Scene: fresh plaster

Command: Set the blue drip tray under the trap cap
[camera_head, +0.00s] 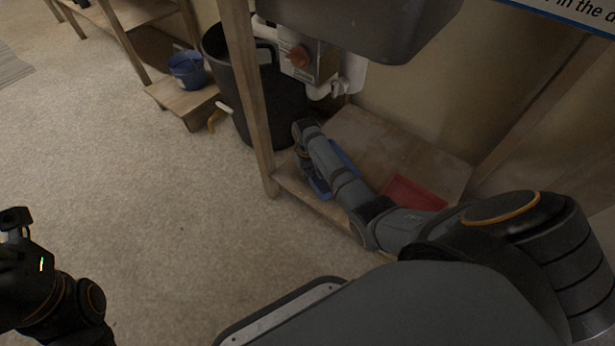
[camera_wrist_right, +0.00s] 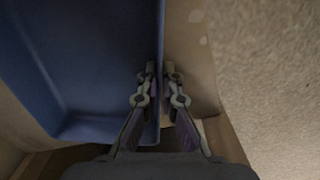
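The blue drip tray (camera_head: 344,160) lies on the low wooden shelf under the grey sink, partly hidden by my right arm in the head view. In the right wrist view the tray (camera_wrist_right: 85,60) fills the left side. My right gripper (camera_wrist_right: 159,70) has its fingers close together on either side of the tray's side wall, shut on it. In the head view my right gripper (camera_head: 306,160) is at the tray's left end. White trap pipework (camera_head: 330,88) hangs below the sink; I cannot make out the cap clearly. My left gripper (camera_head: 16,222) is at the far left, away from everything.
A red tray (camera_head: 412,192) lies on the same shelf (camera_head: 425,160), right of the blue tray. A wooden leg (camera_head: 248,90) and a black bin (camera_head: 285,110) stand to the left. The grey sink (camera_head: 365,25) hangs above. A blue bucket (camera_head: 188,70) stands farther left. The floor is clear.

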